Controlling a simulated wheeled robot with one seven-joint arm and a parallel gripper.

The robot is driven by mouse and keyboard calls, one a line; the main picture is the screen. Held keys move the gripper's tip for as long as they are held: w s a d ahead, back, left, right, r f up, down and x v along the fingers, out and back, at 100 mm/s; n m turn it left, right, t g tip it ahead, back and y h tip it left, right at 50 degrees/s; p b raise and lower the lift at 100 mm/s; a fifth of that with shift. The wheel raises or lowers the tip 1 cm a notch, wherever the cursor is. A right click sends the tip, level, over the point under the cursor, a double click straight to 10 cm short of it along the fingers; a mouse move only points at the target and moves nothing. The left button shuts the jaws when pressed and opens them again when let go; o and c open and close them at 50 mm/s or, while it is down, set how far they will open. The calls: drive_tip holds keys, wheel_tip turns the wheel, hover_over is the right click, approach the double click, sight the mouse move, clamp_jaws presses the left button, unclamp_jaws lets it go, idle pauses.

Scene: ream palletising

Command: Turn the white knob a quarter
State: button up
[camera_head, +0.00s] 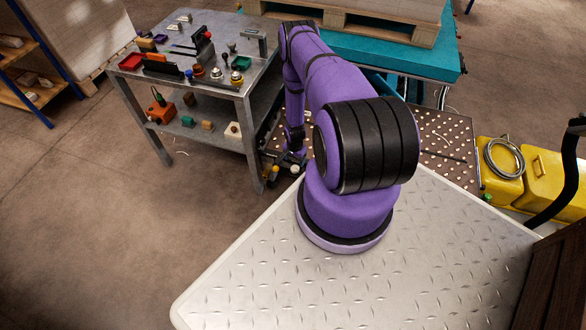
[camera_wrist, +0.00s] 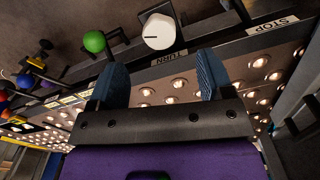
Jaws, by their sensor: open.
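The white knob (camera_wrist: 158,31) shows in the wrist view at the top centre, with a dark line on its face. A label reading TURN (camera_wrist: 169,57) sits just below it. My gripper (camera_wrist: 162,78) is open, its two blue fingertips apart and nothing between them. The knob lies beyond the fingertips, roughly between them across the picture and not touched. In the head view my purple arm reaches down beside the workbench; the gripper is low and mostly hidden there, and I cannot pick out the knob.
A green knob (camera_wrist: 94,41) is left of the white one. A STOP label (camera_wrist: 272,25) is to the right. A studded ball surface (camera_wrist: 180,84) lies beneath the fingers. In the head view, a cluttered metal workbench (camera_head: 247,103) and a teal platform (camera_head: 440,62) stand near my arm.

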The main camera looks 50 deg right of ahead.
sight(295, 168)
drive_tip(key=shift+d+f, duration=0.1)
drive_tip(key=shift+f, duration=3.3)
drive_tip(key=shift+c, duration=0.2)
drive_tip(key=c, duration=0.9)
